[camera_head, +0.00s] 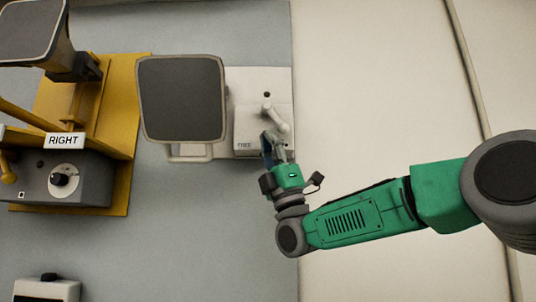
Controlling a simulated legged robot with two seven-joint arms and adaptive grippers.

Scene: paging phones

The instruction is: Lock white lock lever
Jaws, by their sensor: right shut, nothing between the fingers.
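The white lock lever (276,118) is a small pale handle on the right part of a white wall unit (245,88). It slants down to the right from its pivot. My right gripper (273,147) is shut and empty just below the lever's lower end. Its fingertips are close to the lever, and I cannot tell whether they touch it. My left gripper is not in view.
A dark-faced screen (182,98) with a pale frame stands left of the lever. A yellow panel (118,110) at the left carries a RIGHT label (64,140) and a grey knob box (62,180). The wall at right is bare.

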